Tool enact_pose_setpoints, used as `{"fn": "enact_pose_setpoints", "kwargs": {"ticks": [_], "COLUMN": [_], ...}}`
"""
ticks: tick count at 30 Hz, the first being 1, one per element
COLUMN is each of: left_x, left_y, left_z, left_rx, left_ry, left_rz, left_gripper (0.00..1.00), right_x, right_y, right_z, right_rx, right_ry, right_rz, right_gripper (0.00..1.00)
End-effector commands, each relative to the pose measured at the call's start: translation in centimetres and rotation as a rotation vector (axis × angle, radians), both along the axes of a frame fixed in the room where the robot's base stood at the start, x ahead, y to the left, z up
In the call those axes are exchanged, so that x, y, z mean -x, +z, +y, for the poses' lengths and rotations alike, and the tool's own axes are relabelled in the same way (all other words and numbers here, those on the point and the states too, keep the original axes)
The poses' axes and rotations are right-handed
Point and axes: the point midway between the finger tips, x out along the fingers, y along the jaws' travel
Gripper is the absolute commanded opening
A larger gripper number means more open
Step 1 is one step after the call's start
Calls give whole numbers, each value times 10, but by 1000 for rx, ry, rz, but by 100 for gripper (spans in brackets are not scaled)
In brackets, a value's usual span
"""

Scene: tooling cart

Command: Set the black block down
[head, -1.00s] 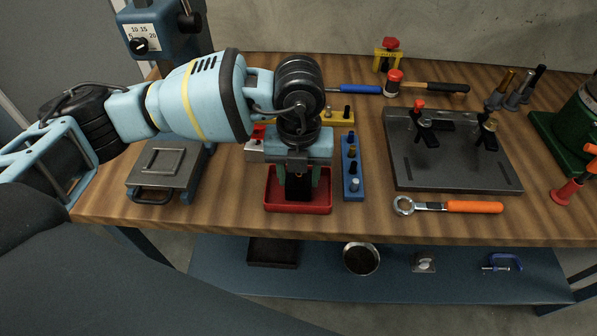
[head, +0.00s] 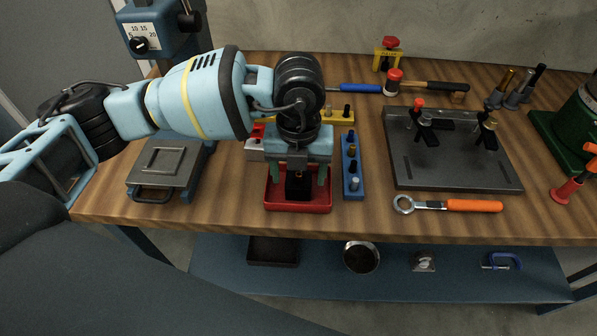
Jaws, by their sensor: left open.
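The black block (head: 298,187) stands in the red tray (head: 300,208) near the front edge of the wooden bench. My left gripper (head: 298,178) points down over the tray, with its greenish fingers apart on either side of the block. A gap shows between the fingers and the block. The gripper and wrist hide the back of the tray. My right gripper is not in view.
A blue rack (head: 353,182) with several pegs stands close to the right of the tray. An orange-handled wrench (head: 460,206) and a dark plate with clamps (head: 450,165) lie farther right. A grey vise (head: 165,165) stands to the left.

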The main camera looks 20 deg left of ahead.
Motion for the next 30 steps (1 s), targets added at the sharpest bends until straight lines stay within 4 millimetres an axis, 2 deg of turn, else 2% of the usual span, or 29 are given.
{"fn": "enact_pose_setpoints", "kwargs": {"ticks": [15,21,30], "left_x": [-1,0,0], "left_y": [95,113,116], "left_z": [-1,0,0], "left_rx": [2,0,1], "left_ry": [-1,-1,0], "left_rz": [-5,-2,-1], "left_gripper": [67,67,67], "right_x": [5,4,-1], "right_y": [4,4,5], "right_z": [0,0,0], "right_rx": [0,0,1], "right_ry": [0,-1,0], "right_rz": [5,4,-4], "right_gripper": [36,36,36]}}
